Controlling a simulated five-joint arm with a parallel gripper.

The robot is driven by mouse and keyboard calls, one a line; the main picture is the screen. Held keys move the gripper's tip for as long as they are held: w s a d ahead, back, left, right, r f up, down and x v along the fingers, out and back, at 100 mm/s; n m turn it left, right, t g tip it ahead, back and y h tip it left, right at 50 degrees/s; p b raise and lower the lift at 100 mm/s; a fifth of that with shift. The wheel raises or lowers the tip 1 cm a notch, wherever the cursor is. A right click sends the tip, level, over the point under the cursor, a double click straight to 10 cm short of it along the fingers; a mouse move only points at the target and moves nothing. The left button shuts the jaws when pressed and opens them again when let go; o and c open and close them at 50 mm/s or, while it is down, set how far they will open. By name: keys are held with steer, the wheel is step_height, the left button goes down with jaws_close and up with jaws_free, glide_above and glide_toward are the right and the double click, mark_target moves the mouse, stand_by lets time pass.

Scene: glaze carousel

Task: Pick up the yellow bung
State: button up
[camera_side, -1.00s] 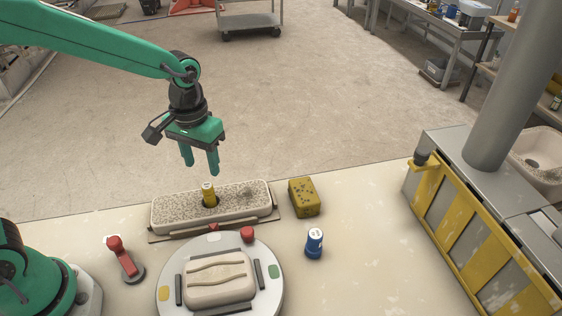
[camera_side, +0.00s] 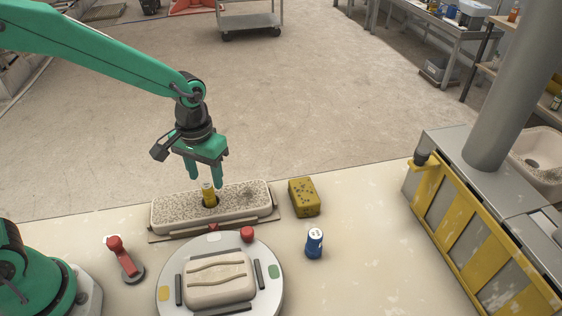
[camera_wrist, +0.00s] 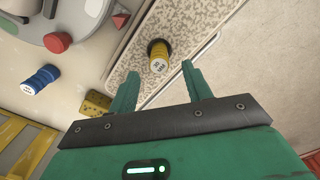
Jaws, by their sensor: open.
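The yellow bung (camera_side: 208,197) stands upright in a dark hole in a speckled block (camera_side: 241,203). Its pale top carries dark print, too small to read in the side view. In the wrist view the bung (camera_wrist: 158,62) is just beyond the fingertips, near the middle, and the speckled block (camera_wrist: 125,73) runs past it. My gripper (camera_side: 206,180) points down at the bung's top, with the fingers apart and nothing between them. In the wrist view the gripper (camera_wrist: 160,80) is also open, and the bung shows ahead of the gap between its fingers.
A blue bung (camera_side: 314,243) stands right of the round turntable (camera_side: 262,290). A yellow speckled block (camera_side: 304,197) lies right of the bung's holder. A red-topped lever (camera_side: 123,258) stands to the left. A yellow-framed unit (camera_side: 480,240) fills the right side.

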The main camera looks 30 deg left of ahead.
mark_target(207, 185)
steer(key=shift+s+f, duration=0.1)
steer(key=shift+f, duration=2.05)
steer(key=c, duration=1.1)
steer(key=shift+o, duration=0.2)
steer(key=shift+r, duration=0.15)
steer(key=shift+r, duration=0.5)
steer(key=r, duration=0.3)
steer(key=shift+s+d+r, duration=0.1)
steer(key=shift+d, duration=0.1)
steer(key=s+d+r, duration=0.6)
steer(key=s+d, duration=0.2)
steer(key=shift+r, duration=0.25)
